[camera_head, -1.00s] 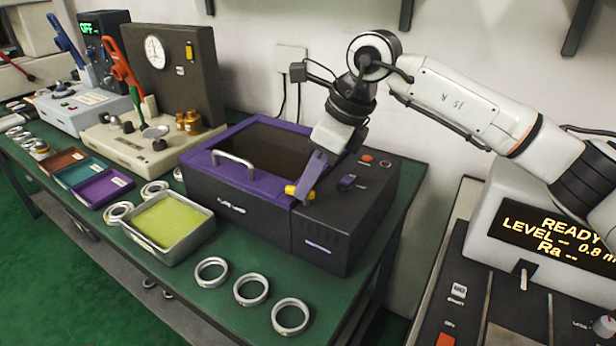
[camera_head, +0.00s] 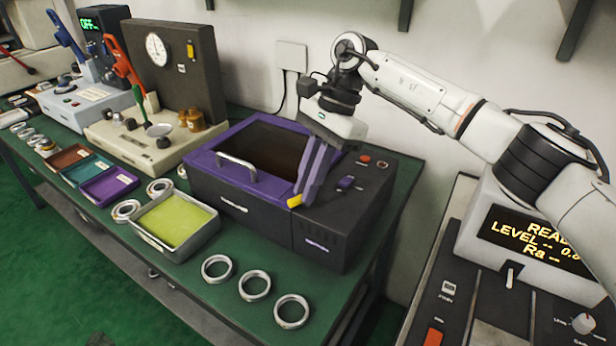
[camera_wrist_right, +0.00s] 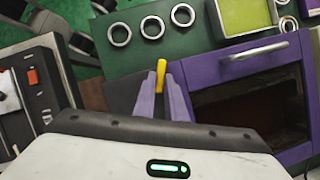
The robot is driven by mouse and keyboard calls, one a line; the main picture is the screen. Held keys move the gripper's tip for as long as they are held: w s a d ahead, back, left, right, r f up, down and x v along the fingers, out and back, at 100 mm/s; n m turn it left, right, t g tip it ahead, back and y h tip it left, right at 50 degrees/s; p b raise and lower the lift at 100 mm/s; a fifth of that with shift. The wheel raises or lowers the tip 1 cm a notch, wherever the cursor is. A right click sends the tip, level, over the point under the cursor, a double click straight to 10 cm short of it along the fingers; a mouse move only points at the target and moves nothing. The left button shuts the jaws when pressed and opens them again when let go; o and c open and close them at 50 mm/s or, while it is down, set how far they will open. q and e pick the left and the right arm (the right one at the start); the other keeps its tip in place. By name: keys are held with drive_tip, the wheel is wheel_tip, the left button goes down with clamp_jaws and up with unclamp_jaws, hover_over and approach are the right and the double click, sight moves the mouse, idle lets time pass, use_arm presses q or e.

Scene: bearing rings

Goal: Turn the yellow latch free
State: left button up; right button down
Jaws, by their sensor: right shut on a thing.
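The yellow latch (camera_head: 295,201) is on the front right of the purple-lidded dark machine (camera_head: 225,205), beside the lid's edge. My right gripper (camera_head: 302,196) comes down from above with its purple fingers at the latch. In the right wrist view the yellow latch (camera_wrist_right: 161,72) shows between the tips of the right gripper (camera_wrist_right: 161,80), which is shut on it. The fingers hide part of the latch in the head view. The lid (camera_head: 222,152), with its metal handle (camera_head: 236,165), is down. My left gripper is in neither view.
Three metal rings (camera_head: 254,285) lie on the green bench in front of the machine. A tray with a yellow-green inside (camera_head: 216,222) stands to their left. A gauge unit (camera_head: 200,80) stands behind left. A console with a READY display (camera_head: 530,235) is at right.

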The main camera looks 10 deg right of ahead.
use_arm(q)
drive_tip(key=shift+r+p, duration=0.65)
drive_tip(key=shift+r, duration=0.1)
use_arm(e)
drive_tip(key=shift+w+n+g+h, duration=0.1)
drive_tip(key=shift+n+g+h, duration=0.45)
drive_tip(key=shift+n, duration=1.75)
drive_tip(key=c, duration=1.8)
unclamp_jaws()
